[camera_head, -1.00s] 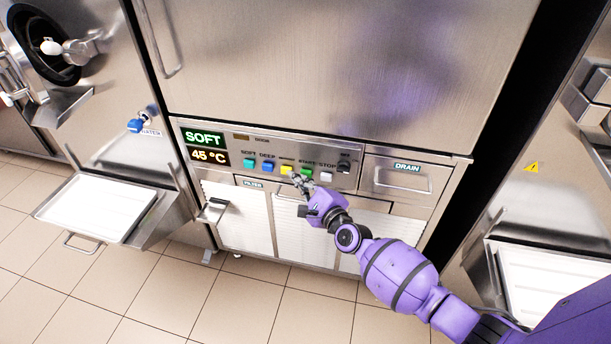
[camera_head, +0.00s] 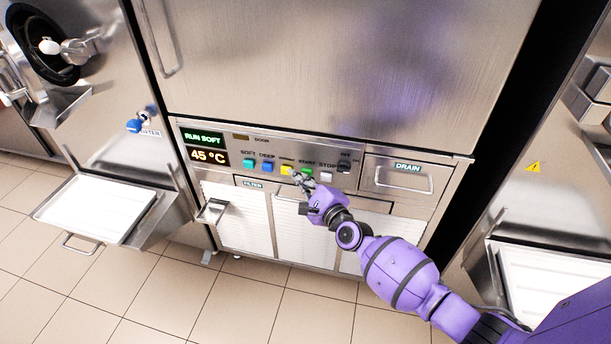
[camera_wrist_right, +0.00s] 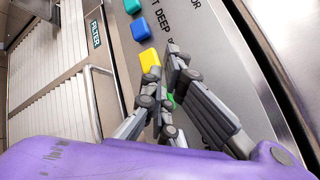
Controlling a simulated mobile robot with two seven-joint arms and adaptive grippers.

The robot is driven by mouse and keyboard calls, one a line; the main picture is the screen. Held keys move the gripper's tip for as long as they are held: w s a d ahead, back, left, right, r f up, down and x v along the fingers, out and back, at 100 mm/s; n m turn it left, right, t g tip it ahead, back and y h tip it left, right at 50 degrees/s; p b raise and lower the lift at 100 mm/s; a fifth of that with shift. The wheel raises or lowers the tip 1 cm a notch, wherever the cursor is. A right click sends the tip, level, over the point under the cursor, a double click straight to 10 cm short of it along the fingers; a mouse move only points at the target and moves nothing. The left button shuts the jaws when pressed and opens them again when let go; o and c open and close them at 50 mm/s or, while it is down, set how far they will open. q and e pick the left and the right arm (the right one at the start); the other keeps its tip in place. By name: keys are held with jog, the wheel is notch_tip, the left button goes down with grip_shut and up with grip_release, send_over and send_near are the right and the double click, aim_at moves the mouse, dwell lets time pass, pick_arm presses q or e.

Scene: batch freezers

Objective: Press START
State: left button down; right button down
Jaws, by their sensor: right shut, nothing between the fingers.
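The green START button (camera_head: 307,172) sits on the control panel of the middle freezer, below its label. My right gripper (camera_head: 296,177) is shut and empty at the button row, just left of and below the green button. In the right wrist view its fingertips (camera_wrist_right: 176,52) lie close to the panel beside the yellow button (camera_wrist_right: 149,60). The green button (camera_wrist_right: 171,101) is mostly hidden behind the fingers there, so contact cannot be told. The display (camera_head: 203,138) reads RUN SOFT, with 45 °C below it. My left gripper is not in view.
Teal (camera_head: 249,164), blue (camera_head: 267,167) and white (camera_head: 325,177) buttons and a black knob (camera_head: 344,167) share the panel. A DRAIN drawer (camera_head: 405,178) is at right. A white tray (camera_head: 75,236) juts out at left. The tiled floor in front is clear.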

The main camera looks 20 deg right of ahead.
jog(key=shift+s, duration=0.1)
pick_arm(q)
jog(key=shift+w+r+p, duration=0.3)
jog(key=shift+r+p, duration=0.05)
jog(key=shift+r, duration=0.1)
pick_arm(e)
jog(key=shift+s+a, duration=0.5)
jog(key=shift+s, duration=0.2)
